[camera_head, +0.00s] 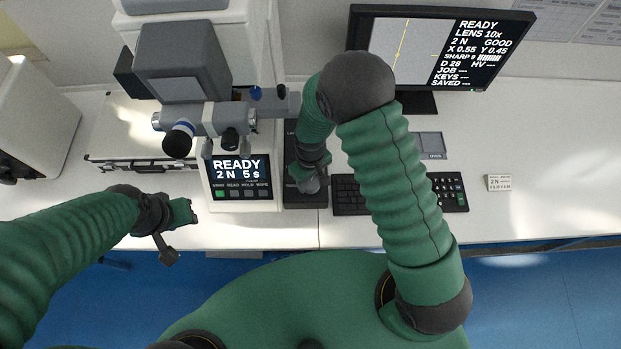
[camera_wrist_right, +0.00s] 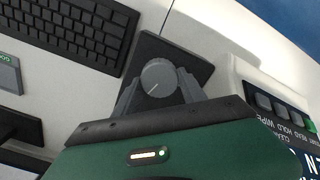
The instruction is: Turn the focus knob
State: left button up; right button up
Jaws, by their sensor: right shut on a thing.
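The focus knob (camera_wrist_right: 158,78) is a round grey dial with a white pointer line, on a dark control box (camera_wrist_right: 205,62). In the right wrist view my right gripper (camera_wrist_right: 158,88) has one finger on each side of the knob and is shut on it. In the head view my right gripper (camera_head: 311,183) is over the dark box (camera_head: 306,198), and its hand hides most of the knob. My left gripper (camera_head: 183,213) is over the table's front edge at the left, apart from the tester; its fingers are too small to tell open or shut.
The hardness tester (camera_head: 210,118) with its READY panel (camera_head: 241,178) stands left of the box. A keyboard (camera_head: 350,196) lies to the right, with a monitor (camera_head: 440,48) behind. A case (camera_head: 105,140) lies at the left.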

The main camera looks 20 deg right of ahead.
aim_at(310, 182)
jog(key=shift+m, duration=1.2)
jog(key=o, duration=1.4)
jog(key=shift+s+r, duration=0.1)
jog(key=shift+c, duration=0.2)
jog(key=shift+r, duration=0.4)
notch_tip(310, 182, up, 16)
jog(key=b, duration=0.1)
